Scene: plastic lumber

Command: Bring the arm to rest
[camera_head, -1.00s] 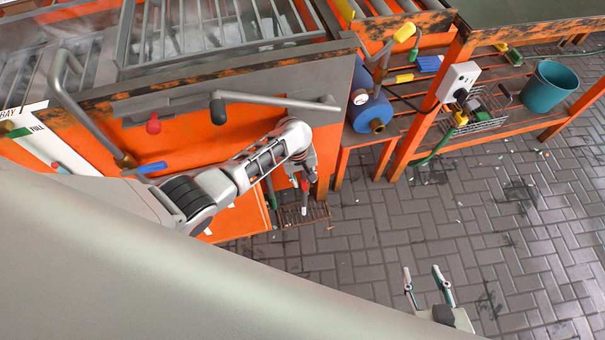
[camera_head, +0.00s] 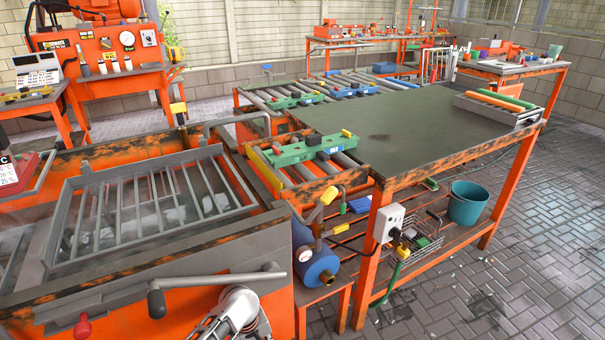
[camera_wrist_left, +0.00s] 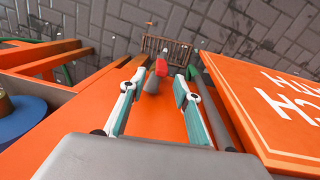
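My right gripper is in neither current view.
A grey lever (camera_head: 215,281) crosses the machine's front above my left arm. A blue cylinder (camera_head: 316,262) stands to the right. An orange panel (camera_wrist_left: 262,105) with white lettering lies close to the right of the fingers. Brick floor (camera_head: 450,300) is open at right.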

